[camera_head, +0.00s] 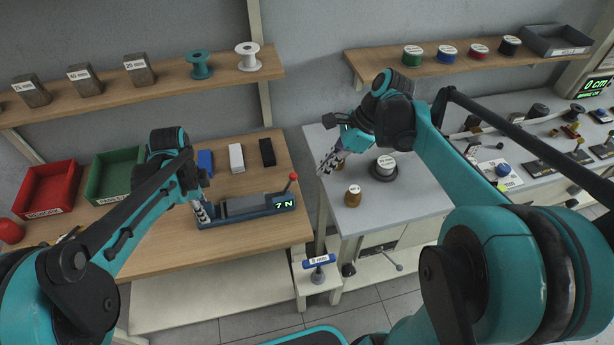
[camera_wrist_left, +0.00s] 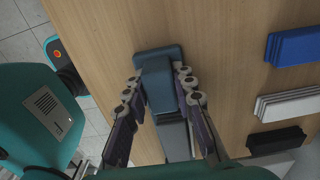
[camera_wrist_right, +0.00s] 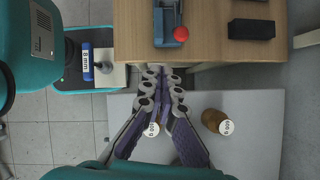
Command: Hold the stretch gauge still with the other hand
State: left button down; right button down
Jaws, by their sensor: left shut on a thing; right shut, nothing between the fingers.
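The stretch gauge (camera_head: 262,207) is a long dark blue device on the wooden table, with a green 7 N display and a red-knobbed lever at its right end. My left gripper (camera_head: 203,215) is shut on its left end. In the left wrist view, the fingers flank the gauge's blue end block (camera_wrist_left: 158,72). My right gripper (camera_head: 326,166) is shut and empty over the grey table's left edge, right of the gauge and apart from it. The right wrist view shows the gauge's lever end (camera_wrist_right: 170,38) beyond the shut fingertips (camera_wrist_right: 163,75).
Blue (camera_head: 205,162), white (camera_head: 236,158) and black (camera_head: 267,152) blocks lie behind the gauge. Red (camera_head: 47,190) and green (camera_head: 113,175) bins stand left. A gap separates the tables.

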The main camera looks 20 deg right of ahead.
jog(key=s+d+m+t+y, duration=0.4)
jog(key=s+d+t, duration=0.2)
jog(key=shift+d+r, duration=0.2)
jog(key=shift+r, duration=0.25)
jog(key=r+x, duration=0.1)
jog(key=x, duration=1.2)
jog(key=shift+w+a, duration=0.45)
jog(key=shift+a, duration=0.1)
jog(key=shift+a+r, duration=0.1)
jog(key=shift+r, duration=0.05)
jog(key=shift+a+r, duration=0.15)
jog(key=shift+a, duration=0.1)
